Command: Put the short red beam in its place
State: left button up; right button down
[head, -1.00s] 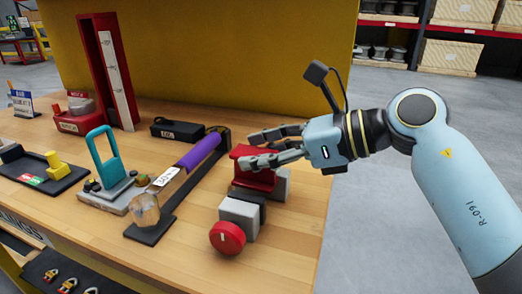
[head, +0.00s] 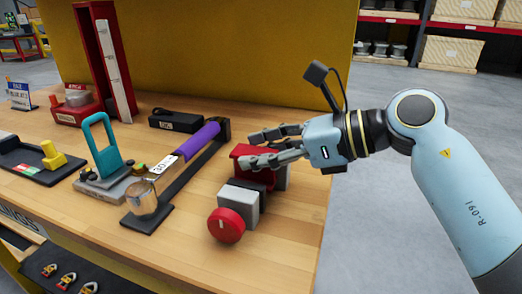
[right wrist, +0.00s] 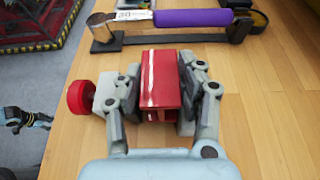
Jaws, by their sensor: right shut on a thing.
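The short red beam (head: 246,166) is in my right gripper (head: 252,148) in the head view. In the right wrist view, the fingers (right wrist: 160,88) close on both sides of the beam (right wrist: 160,75), which has a pale stripe along one edge. Grey actuator parts show below and beside it. The fingers hide part of the beam and of the actuator, and I cannot tell whether the beam touches it.
A tool with a purple handle (head: 198,140) rests on a dark stand left of the actuator; it also shows in the right wrist view (right wrist: 194,17). A teal padlock-like model (head: 103,148) stands further left. A black box (head: 175,120) lies behind. Bare wood shows right of the actuator.

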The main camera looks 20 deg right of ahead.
jog(key=c, duration=0.7)
grip_release()
jog(key=shift+f, duration=0.1)
jog(key=shift+v, duration=6)
